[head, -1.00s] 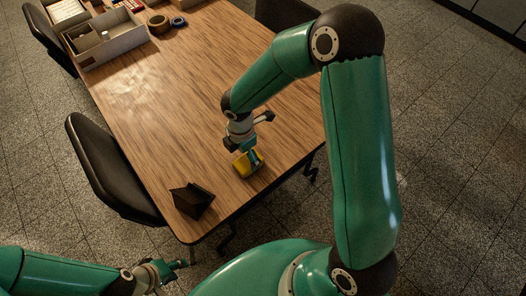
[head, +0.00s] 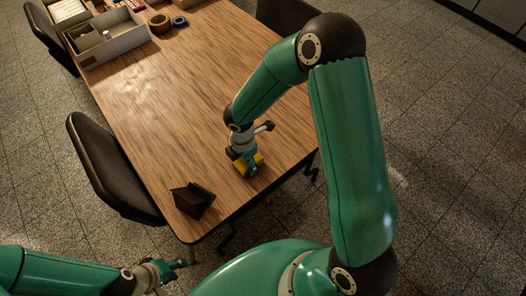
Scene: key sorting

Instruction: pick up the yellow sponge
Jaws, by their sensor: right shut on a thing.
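The yellow sponge (head: 239,168) lies on the wooden table near its front right edge, partly hidden by my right gripper. My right gripper (head: 250,168) reaches down from above and is shut on the sponge, with yellow showing on both sides of its fingers. I cannot tell whether the sponge is clear of the table top. My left gripper (head: 181,263) is low at the bottom left, off the table's front edge and far from the sponge. It is too small to tell if its fingers are apart.
A dark angular stand (head: 192,200) sits on the table (head: 170,120) left of the sponge. Open boxes (head: 112,45) and tape rolls (head: 159,24) are at the far end. A black chair (head: 108,165) stands along the left side. The table's middle is clear.

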